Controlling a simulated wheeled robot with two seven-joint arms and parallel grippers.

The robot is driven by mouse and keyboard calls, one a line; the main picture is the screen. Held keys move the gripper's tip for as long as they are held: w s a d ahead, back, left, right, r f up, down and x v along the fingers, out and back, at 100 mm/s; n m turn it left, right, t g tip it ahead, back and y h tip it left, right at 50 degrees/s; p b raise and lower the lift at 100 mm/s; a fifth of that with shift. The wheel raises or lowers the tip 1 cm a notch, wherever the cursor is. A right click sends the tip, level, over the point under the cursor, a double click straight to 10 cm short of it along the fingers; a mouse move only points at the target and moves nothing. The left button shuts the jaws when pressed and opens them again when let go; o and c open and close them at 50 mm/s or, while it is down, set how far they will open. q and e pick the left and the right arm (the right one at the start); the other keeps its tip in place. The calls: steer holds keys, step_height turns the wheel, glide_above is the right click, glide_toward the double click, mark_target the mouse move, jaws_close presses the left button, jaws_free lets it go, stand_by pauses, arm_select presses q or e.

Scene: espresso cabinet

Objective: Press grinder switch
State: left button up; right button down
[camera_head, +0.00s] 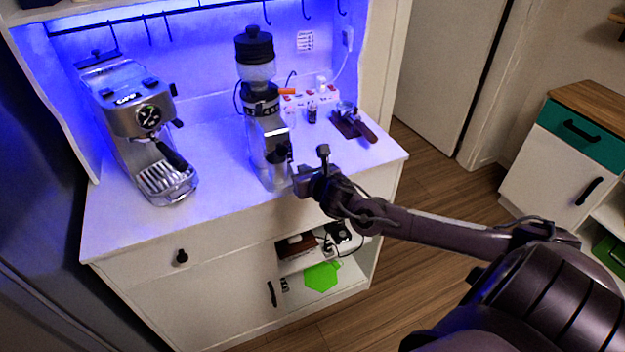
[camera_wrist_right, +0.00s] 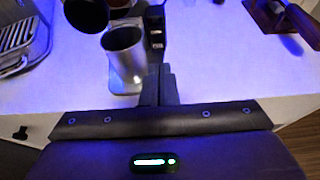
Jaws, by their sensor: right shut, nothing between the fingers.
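The grinder (camera_head: 263,115) stands upright on the white counter, with a black lid and a clear hopper on top. In the right wrist view its metal cup (camera_wrist_right: 124,55) shows beside my fingers, open end up. My right gripper (camera_head: 297,178) is in front of the grinder's lower right side, close to its base. In the right wrist view the gripper (camera_wrist_right: 159,82) is shut and empty, its fingertips near a dark part with small light marks (camera_wrist_right: 156,38). I cannot tell whether they touch it. The switch itself is not clearly made out. My left gripper is not in view.
An espresso machine (camera_head: 140,130) stands left on the counter (camera_head: 225,190). A portafilter on a brown stand (camera_head: 352,125) and a power strip (camera_head: 310,98) are at the right and back. A small dark bottle (camera_head: 312,113) stands near the strip. Open shelves are below.

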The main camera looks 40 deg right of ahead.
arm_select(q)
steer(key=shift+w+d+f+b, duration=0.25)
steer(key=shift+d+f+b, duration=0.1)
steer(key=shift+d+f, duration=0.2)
arm_select(e)
steer(key=v, duration=0.6)
steer(key=shift+a+r, duration=0.15)
steer(key=shift+r, duration=0.1)
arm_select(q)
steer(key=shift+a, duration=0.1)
